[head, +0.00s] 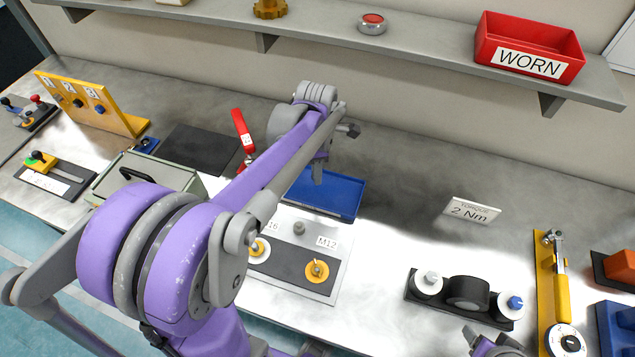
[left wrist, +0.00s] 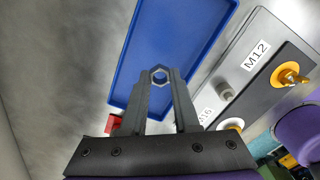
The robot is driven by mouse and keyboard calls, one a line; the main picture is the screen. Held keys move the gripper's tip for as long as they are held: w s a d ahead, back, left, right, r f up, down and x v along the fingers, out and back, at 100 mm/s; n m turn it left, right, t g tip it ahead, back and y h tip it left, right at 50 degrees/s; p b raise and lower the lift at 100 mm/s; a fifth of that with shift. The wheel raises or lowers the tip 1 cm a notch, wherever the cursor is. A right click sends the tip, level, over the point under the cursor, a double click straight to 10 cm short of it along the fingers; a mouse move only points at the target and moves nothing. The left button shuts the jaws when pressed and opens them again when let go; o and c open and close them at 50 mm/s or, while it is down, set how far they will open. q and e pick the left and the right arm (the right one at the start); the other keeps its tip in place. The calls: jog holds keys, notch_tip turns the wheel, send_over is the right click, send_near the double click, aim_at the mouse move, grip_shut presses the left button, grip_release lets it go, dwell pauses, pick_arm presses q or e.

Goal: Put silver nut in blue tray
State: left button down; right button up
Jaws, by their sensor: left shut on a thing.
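The silver nut (left wrist: 159,69) is a hexagonal ring between the fingertips of my left gripper (left wrist: 160,80) in the left wrist view. The fingers are shut on it, with the blue tray (left wrist: 204,18) behind it. In the head view my left gripper (head: 318,176) is over the blue tray (head: 345,192), and the nut is not visible there. The tray's bare floor shows, and its left part is hidden by my arm. The height of the nut above the tray is hard to tell. Part of my right gripper (head: 490,345) shows at the bottom edge; its jaws are unclear.
A plate with an M12 label (head: 327,243) and yellow-based posts stands in front of the tray. A red lever (head: 242,130) rises behind my left arm. A red WORN bin (head: 530,40) sits on the shelf. A 2 Nm sign (head: 472,210) stands right of the tray.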

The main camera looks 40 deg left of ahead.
aim_at(317, 189)
pick_arm(q)
jog(key=shift+f, duration=2.4)
jog(key=shift+f, duration=0.15)
jog(key=c, duration=0.7)
grip_release()
jog(key=shift+o, duration=0.2)
